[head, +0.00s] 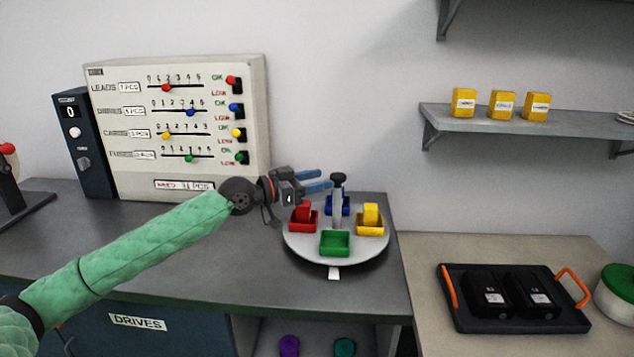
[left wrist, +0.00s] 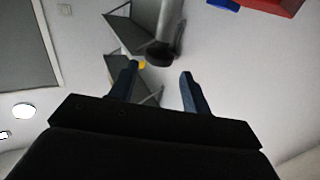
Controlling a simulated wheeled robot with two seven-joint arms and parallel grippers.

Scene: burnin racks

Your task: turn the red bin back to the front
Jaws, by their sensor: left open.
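The red bin (head: 303,222) sits on the left side of a round grey turntable (head: 310,250), with a red piece in it. The green bin (head: 335,243) is at the front of the turntable, the yellow bin (head: 370,228) at the right and the blue bin (head: 343,208) at the back. A post with a dark knob (head: 338,181) stands at the centre. My left gripper (head: 322,181) is open and empty, just left of the knob and above the red and blue bins. In the left wrist view the fingers (left wrist: 158,85) are apart, with the dark knob (left wrist: 160,54) beyond them. My right gripper is not in view.
A white marker tab (head: 334,273) is at the turntable's front edge. A slider panel (head: 180,125) stands behind my left arm. A black tray (head: 512,305) with two dark packs lies on the right counter. A wall shelf (head: 530,122) holds yellow boxes.

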